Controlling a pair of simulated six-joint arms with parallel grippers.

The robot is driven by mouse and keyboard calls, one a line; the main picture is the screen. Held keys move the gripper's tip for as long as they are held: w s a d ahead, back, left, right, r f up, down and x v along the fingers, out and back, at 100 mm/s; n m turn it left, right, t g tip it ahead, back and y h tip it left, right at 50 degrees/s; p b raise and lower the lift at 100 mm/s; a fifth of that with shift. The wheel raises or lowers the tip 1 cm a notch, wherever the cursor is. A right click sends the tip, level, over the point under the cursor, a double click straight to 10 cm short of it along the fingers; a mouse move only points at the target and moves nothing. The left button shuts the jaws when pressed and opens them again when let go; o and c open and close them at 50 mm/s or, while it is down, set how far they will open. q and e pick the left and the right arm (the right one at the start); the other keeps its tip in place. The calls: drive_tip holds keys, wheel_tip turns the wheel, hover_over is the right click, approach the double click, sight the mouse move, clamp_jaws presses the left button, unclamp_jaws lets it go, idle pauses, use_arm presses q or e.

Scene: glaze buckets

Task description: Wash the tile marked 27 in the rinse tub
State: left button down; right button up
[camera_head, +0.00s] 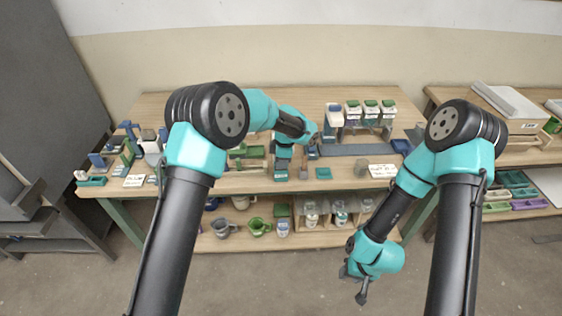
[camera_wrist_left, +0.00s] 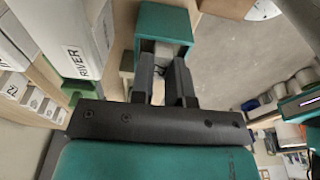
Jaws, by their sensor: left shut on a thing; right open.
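My left gripper (camera_head: 282,168) reaches down over the middle of the bench. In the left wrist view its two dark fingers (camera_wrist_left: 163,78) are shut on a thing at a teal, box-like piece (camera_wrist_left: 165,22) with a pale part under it. I cannot tell exactly what is held, and no number shows on it. My right gripper (camera_head: 353,284) hangs open and empty in front of the bench, above the floor. No tile marked 27 can be read in either view, and I cannot tell which container is the rinse tub.
White containers with green lids (camera_head: 371,108) stand at the back of the bench, near a blue-grey strip (camera_head: 355,149). A white box labelled RIVER (camera_wrist_left: 75,45) is close to my left gripper. A green jug (camera_head: 259,226) and several jars fill the lower shelf. A second bench stands right.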

use_arm(q)
drive_tip(key=shift+r, duration=0.2)
idle(0.5)
drive_tip(key=shift+f, duration=0.25)
drive_tip(key=shift+r, duration=0.2)
drive_tip(key=shift+r, duration=2.85)
drive_tip(key=shift+r, duration=1.5)
